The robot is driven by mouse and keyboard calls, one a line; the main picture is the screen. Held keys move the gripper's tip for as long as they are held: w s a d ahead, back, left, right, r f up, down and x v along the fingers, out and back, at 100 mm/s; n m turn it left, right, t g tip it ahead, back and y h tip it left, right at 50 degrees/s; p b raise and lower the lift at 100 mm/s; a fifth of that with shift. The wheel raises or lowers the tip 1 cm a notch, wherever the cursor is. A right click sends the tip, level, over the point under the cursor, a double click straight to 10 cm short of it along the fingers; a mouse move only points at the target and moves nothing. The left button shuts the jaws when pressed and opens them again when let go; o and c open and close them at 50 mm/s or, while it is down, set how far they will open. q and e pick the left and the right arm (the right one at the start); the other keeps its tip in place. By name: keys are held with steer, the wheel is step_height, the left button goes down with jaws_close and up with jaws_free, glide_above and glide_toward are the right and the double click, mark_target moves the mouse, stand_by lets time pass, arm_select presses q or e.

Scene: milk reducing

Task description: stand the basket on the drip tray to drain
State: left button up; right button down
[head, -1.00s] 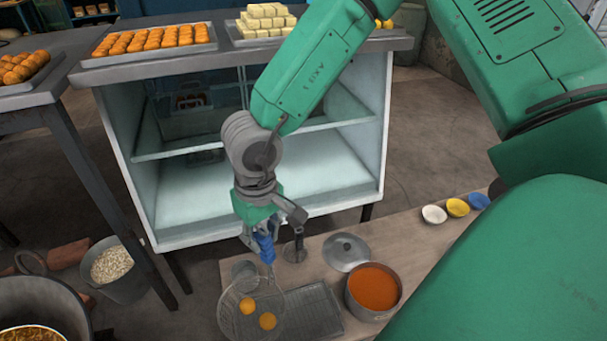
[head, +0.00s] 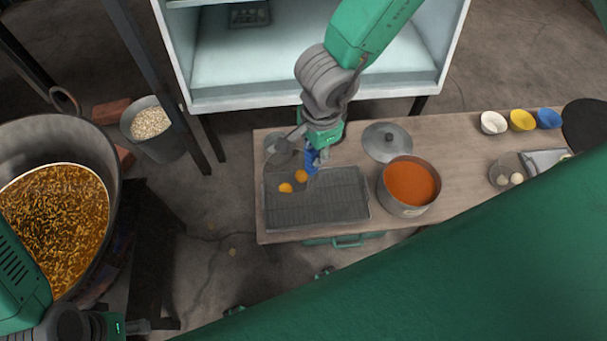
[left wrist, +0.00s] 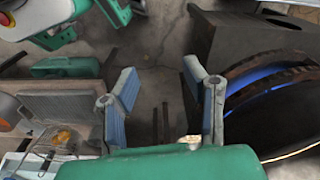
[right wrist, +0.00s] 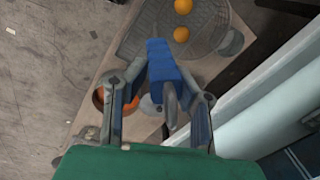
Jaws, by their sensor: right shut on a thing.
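The wire basket (right wrist: 208,35) has a blue handle (right wrist: 160,62) and holds two orange balls (head: 285,187). My right gripper (head: 312,160) is shut on the blue handle. The basket is over the left part of the grey drip tray (head: 335,205), whose wire grid lies flat on the wooden bench. I cannot tell whether the basket touches the tray; its thin mesh hardly shows in the head view. My left gripper (left wrist: 160,85) is open and empty, and in the head view it is at the lower left, near the large pan.
A pot of orange liquid (head: 409,184) stands right of the tray, with a metal lid (head: 387,142) behind it. A grey cup (head: 277,143) is behind the tray's left end. The large oil pan (head: 60,215) is at left. Small bowls (head: 521,120) stand at right.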

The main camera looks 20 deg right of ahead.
steer(key=a+f+m+b, duration=0.3)
steer(key=f+m+b, duration=0.2)
steer(key=f+b, duration=0.4)
step_height(320, 180, down, 2)
steer(key=shift+s+f, duration=0.1)
steer(key=shift+s, duration=0.25)
stand_by(0.4)
steer(key=shift+f, duration=0.15)
steer(key=c, duration=1.2)
jaws_free()
